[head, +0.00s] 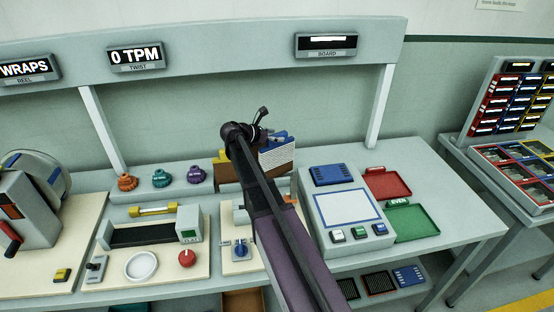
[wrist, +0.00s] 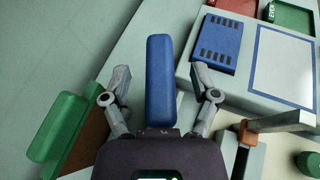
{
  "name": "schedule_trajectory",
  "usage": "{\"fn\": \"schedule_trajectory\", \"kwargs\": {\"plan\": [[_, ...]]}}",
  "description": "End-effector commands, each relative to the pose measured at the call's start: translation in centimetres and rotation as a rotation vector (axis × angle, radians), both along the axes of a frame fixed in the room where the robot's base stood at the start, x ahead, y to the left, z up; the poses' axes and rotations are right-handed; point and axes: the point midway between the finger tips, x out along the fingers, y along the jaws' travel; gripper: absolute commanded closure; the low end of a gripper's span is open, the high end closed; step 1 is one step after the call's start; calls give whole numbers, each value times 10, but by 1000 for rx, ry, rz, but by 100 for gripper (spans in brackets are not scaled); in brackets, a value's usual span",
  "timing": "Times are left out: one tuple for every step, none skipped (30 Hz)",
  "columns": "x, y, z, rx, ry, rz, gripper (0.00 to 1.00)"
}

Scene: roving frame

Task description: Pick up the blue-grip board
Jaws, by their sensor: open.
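The blue grip (wrist: 160,65) is a long rounded bar in the wrist view, running upright between the two fingers of my gripper (wrist: 161,86). The fingers are open, one on each side, with a gap to the grip. Whether they are level with the grip or above it I cannot tell. In the head view the blue-grip board (head: 279,153) stands at the back of the bench, a pale striped panel with blue on top, partly hidden by my arm. My gripper is dark and small there (head: 254,128).
A green grip on a brown board (wrist: 66,130) stands left of my gripper in the wrist view. The tester (head: 345,212), with a blue piece (head: 332,175) on it, stands to the right. Red (head: 387,184) and green (head: 411,222) trays lie beyond it. Three coloured knobs (head: 161,178) stand at left.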

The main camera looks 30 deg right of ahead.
Motion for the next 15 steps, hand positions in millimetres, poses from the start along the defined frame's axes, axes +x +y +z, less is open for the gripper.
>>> {"fn": "schedule_trajectory", "kwargs": {"plan": [[1, -4, -3, 0, 0, -1, 23], [1, -5, -3, 0, -1, -1, 23], [1, -6, -3, 0, -1, 0, 23], [1, -7, -3, 0, -1, 0, 23], [1, -7, -3, 0, 0, 0, 23], [1, -7, -3, 0, 0, 0, 23], [1, -7, -3, 0, 0, 1, 23], [1, -7, -2, 0, 0, 1, 23], [1, -7, -2, 0, 0, 1, 23], [1, -7, -2, 0, 0, 1, 23], [1, -7, -2, 0, 0, 1, 23], [1, -7, -2, 0, 0, 1, 23], [1, -7, -2, 0, 0, 1, 23], [1, -7, -2, 0, 0, 0, 23], [1, -7, -2, 0, 0, 0, 23]]}}
